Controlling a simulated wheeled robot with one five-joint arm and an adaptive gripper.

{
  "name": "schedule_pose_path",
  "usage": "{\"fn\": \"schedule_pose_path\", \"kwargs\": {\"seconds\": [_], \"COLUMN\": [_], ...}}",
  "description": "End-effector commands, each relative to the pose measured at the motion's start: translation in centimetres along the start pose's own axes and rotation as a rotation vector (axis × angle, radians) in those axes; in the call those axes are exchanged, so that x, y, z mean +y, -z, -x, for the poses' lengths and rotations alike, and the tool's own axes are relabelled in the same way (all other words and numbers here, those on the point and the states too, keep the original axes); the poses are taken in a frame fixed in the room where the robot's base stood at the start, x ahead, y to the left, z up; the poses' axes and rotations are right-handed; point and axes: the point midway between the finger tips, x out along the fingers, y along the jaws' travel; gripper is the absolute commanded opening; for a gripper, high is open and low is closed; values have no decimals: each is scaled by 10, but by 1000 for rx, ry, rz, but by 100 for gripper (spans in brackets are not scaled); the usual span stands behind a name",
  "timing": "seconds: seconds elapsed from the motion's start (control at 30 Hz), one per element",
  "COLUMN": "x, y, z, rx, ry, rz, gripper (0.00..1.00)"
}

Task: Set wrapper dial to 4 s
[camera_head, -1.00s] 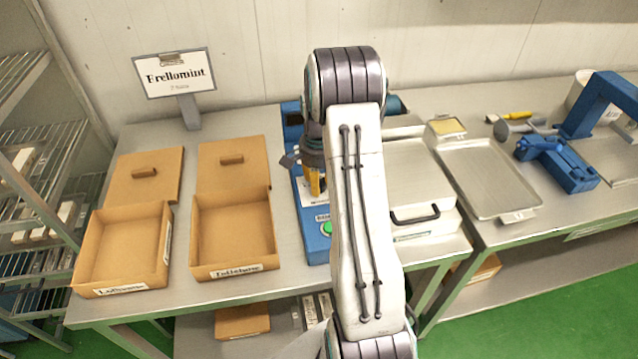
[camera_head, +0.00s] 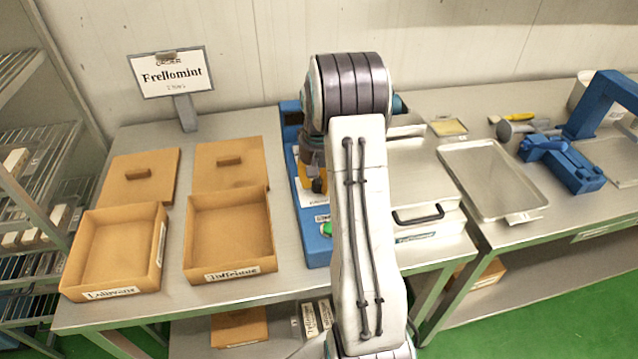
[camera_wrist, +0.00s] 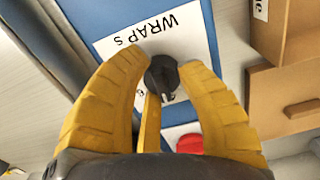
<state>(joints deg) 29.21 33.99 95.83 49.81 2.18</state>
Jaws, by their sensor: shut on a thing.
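The wrapper dial (camera_wrist: 161,78) is a black knob on a white panel (camera_wrist: 128,42) marked "WRAP s", seen in the wrist view. My gripper (camera_wrist: 168,70) has its yellow fingers closed on the dial, one on each side. The numbers around the dial are mostly covered by the fingers, so its setting cannot be read. In the head view the blue wrapper machine (camera_head: 316,250) stands on the table, partly behind my arm. There my gripper (camera_head: 308,183) is over its panel, and the dial is hidden.
A red button (camera_wrist: 189,143) lies near the dial in the wrist view, and a green button (camera_head: 326,229) shows at the machine's front. Open cardboard boxes (camera_head: 228,268) stand to the left. A lidded metal unit (camera_head: 425,180) stands close on the right.

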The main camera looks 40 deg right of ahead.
Motion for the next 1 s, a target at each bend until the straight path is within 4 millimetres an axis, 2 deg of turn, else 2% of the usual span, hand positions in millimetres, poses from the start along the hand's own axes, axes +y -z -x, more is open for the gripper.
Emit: {"fn": "schedule_pose_path", "kwargs": {"seconds": [0.03, 0.3, 0.77, 0.8, 1.0], "x": [-1, -1, 0, 0, 0], "y": [-6, -6, -6, -6, -5], "z": [-5, -4, -4, -4, -3], "rx": [-21, -21, -22, -22, -18], "ry": [-1, 0, 0, 0, 0], "rz": [23, 91, 102, 101, 100], "gripper": [2, 2, 2, 36, 54]}}
